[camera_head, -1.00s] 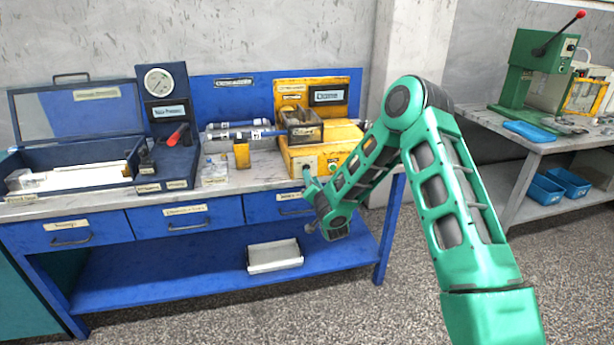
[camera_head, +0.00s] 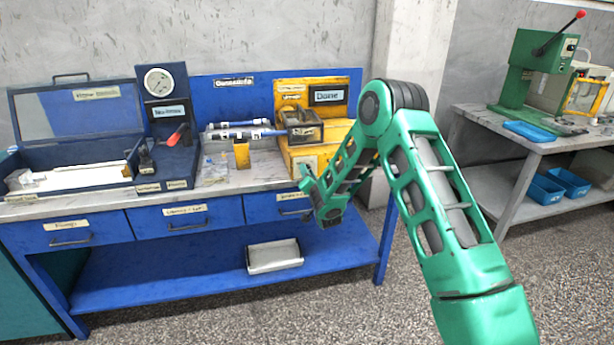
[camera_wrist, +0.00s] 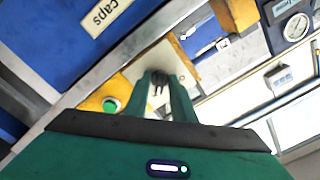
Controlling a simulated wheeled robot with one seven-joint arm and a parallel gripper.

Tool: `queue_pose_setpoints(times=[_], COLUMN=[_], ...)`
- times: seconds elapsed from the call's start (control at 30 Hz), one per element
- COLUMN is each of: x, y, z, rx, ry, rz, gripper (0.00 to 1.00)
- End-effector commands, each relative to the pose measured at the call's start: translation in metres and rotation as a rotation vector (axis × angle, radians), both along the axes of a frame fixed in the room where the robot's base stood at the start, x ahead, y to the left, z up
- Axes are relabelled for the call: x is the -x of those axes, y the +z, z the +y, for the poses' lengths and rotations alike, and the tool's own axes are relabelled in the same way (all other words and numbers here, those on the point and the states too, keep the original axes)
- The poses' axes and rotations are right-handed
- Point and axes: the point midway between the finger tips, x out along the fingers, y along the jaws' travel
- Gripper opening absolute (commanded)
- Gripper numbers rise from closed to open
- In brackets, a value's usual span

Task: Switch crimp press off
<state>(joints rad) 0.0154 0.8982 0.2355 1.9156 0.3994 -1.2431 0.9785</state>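The crimp press (camera_head: 335,137) is the yellow machine at the right end of the blue bench in the head view. Its small display (camera_head: 328,96) shows text that looks like "Done". My gripper (camera_head: 306,178) is at the lower front of the press, and my arm covers part of that front. In the wrist view, a round green button (camera_wrist: 110,104) sits on the yellow front, left of my gripper (camera_wrist: 158,80). The fingers look drawn together with nothing held. They hide the panel behind their tips, and I cannot tell whether they touch it.
A bench top (camera_head: 215,178) with blue drawers (camera_head: 170,216) runs left of the press. A gauge stand (camera_head: 160,82) and an open blue case (camera_head: 75,150) stand there. A grey tray (camera_head: 273,257) lies on the lower shelf. A second table (camera_head: 545,150) with a green press stands right.

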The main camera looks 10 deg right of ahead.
Motion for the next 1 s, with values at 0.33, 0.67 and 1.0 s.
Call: queue_pose_setpoints(times=[0.33,0.67,1.0], x=[0.0005,0.0006,0.0008], y=[-0.0014,-0.002,-0.0024], z=[-0.0013,-0.0016,-0.0016], rx=[0.06,0.3,0.625], ry=[-0.001,-0.001,0.0], rz=[0.003,0.003,0.003], gripper=[0.0,0.0,0.0])
